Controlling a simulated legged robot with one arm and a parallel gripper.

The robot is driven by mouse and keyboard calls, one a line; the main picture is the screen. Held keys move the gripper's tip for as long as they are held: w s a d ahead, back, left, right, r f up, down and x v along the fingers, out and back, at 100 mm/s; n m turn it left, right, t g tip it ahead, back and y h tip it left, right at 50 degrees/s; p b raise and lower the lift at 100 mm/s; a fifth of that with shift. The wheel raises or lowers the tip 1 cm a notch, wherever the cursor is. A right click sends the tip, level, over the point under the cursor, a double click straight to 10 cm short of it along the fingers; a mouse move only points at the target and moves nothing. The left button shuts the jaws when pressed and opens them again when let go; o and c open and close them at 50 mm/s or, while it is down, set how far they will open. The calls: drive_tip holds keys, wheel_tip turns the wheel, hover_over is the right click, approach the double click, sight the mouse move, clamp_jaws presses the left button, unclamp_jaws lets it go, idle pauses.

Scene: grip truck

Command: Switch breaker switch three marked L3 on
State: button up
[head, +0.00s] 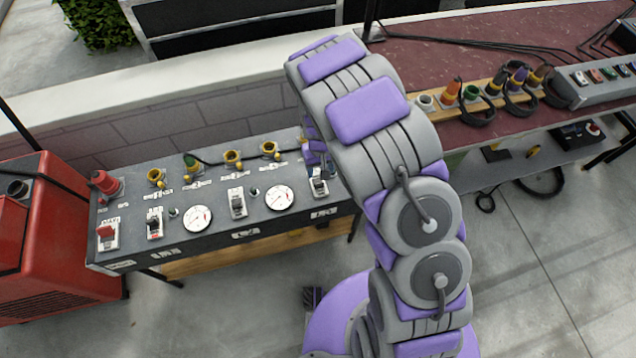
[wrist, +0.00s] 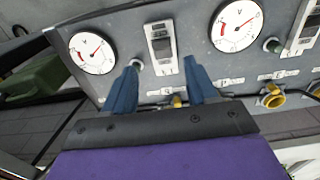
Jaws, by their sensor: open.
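A breaker panel (head: 130,200) runs along the lower left in the head view, with a row of breaker switches. The rightmost visible switch (head: 319,183), white with a dark toggle, lies beside my gripper (head: 312,150) and fits L3 by its place. In the wrist view this switch (wrist: 161,45) sits between two round gauges, just beyond my gripper (wrist: 163,66). My gripper is open and empty, its two blue fingers on either side of the switch's near end. Contact and the toggle's on or off position cannot be told. The label is too small to read.
Gauges (wrist: 91,52) and (wrist: 237,25) flank the switch. Yellow connectors (head: 232,157) and a black cable line the panel's far side. A red machine (head: 45,240) stands at the left. A bench with plugs (head: 470,95) is at the right.

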sight(322, 183)
drive_tip(key=f, duration=0.3)
drive_tip(key=d+f+b, duration=0.1)
drive_tip(key=f, duration=0.1)
drive_tip(key=shift+f, duration=0.2)
drive_tip(key=a+f, duration=0.1)
drive_tip(key=a+f+b, duration=0.1)
drive_tip(key=f, duration=0.1)
drive_tip(key=shift+a+f, duration=0.2)
drive_tip(key=shift+d+r, duration=0.1)
drive_tip(key=shift+d, duration=0.95)
drive_tip(key=shift+c, duration=1)
drive_tip(key=shift+a, duration=0.75)
drive_tip(key=c, duration=0.4)
drive_tip(key=shift+d, duration=0.25)
drive_tip(key=c, duration=0.5)
